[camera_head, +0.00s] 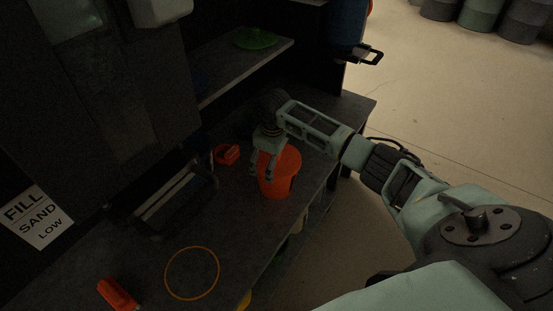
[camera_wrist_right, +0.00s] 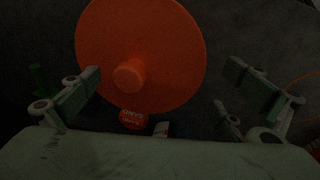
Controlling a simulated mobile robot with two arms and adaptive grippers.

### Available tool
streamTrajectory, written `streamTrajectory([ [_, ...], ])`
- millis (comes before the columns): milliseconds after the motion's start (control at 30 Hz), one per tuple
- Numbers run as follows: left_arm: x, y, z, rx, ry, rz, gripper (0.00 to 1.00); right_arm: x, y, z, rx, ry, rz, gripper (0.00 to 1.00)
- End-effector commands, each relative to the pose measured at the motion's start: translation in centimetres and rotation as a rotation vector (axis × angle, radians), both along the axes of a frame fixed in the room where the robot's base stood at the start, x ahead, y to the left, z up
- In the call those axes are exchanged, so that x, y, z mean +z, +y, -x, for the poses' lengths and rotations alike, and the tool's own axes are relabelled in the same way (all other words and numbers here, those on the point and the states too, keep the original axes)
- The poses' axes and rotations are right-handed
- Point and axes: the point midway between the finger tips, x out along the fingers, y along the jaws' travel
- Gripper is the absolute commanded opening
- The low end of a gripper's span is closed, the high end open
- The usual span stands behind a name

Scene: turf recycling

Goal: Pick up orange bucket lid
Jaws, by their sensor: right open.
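The orange bucket (camera_head: 284,178) stands on the dark workbench (camera_head: 225,225). In the right wrist view the orange bucket lid (camera_wrist_right: 165,40) shows as a large round disc with a round knob (camera_wrist_right: 129,76) on it. My right gripper (camera_head: 262,172) is at the left side of the bucket in the head view, fingers pointing down. It also shows in the right wrist view (camera_wrist_right: 163,75), open and empty, with the knob nearer the left finger. I cannot tell how far the fingertips are from the lid. My left gripper is not in view.
An orange tool (camera_head: 227,154) lies behind the bucket, and another orange object (camera_head: 118,295) lies at the front left. An orange ring (camera_head: 192,272) is on the bench. A green object (camera_head: 255,39) sits on the upper shelf (camera_head: 235,68). The bench front is mostly clear.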

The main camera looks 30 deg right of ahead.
Motion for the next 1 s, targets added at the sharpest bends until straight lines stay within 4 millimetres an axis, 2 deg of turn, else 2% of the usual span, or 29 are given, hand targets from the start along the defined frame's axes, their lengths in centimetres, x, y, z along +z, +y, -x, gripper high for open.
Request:
streamTrajectory([
  [300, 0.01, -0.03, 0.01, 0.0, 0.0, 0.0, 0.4, -0.6, 0.0, -0.08, 0.001, -0.001, 0.0, 0.99],
  [867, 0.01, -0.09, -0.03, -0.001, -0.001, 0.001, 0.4, -0.58, -0.02, -0.07, 0.0, 0.0, 0.0, 0.5],
  [1000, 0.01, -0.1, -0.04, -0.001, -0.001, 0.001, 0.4, -0.57, -0.02, -0.07, 0.0, -0.001, 0.0, 0.48],
])
